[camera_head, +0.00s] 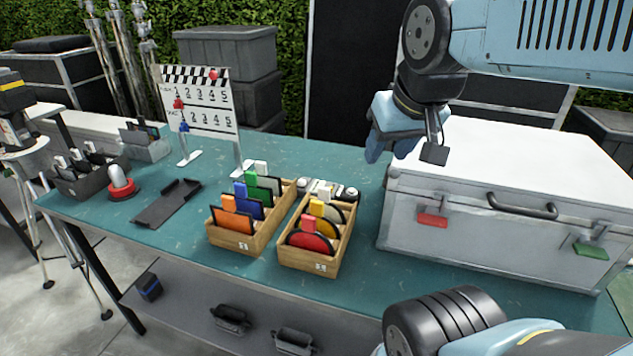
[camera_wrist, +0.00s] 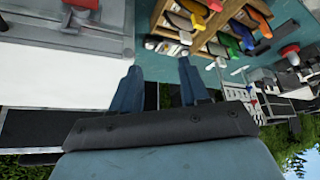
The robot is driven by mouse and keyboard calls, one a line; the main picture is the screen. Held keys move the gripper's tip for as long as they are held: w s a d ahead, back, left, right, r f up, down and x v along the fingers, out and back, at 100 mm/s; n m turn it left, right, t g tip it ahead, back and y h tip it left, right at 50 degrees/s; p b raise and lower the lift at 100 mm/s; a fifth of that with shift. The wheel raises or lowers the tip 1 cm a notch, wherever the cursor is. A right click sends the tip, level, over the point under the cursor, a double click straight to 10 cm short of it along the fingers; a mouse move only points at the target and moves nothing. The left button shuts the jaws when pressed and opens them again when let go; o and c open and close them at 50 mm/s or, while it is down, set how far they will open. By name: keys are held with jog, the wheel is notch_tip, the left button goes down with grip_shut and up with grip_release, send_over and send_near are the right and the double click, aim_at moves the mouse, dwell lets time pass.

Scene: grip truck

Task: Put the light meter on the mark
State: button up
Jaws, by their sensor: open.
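My gripper (camera_head: 386,145) is open and empty, held above the teal table just left of the white-topped case. In the wrist view its two blue fingers (camera_wrist: 160,78) stand apart with nothing between them. I cannot tell for certain which thing is the light meter. A small white-and-black device (camera_head: 330,190) lies on the table behind the right wooden box, left of and below my gripper; it also shows in the wrist view (camera_wrist: 165,46). I cannot make out a mark.
Two wooden boxes of coloured filters, left (camera_head: 235,240) and right (camera_head: 308,264), stand mid-table. A dark flat tray (camera_head: 167,204), a scoreboard-like clapper board (camera_head: 200,100) and grey bins (camera_head: 88,178) are left. The big case (camera_head: 470,213) blocks the right. Bare table lies behind the boxes.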

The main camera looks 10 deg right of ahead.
jog(key=shift+w+a, duration=0.1)
jog(key=shift+w, duration=0.1)
jog(key=m+g+h, duration=0.2)
jog(key=m+g, duration=0.1)
jog(key=m, duration=0.4)
send_over(340, 193)
jog(key=s+a, duration=0.1)
jog(key=a, duration=0.3)
notch_tip(340, 193, down, 13)
jog(key=x, duration=1.4)
jog(key=shift+w+a, duration=0.1)
jog(key=shift+a, duration=0.05)
jog(key=shift+r, duration=0.1)
grip_shut()
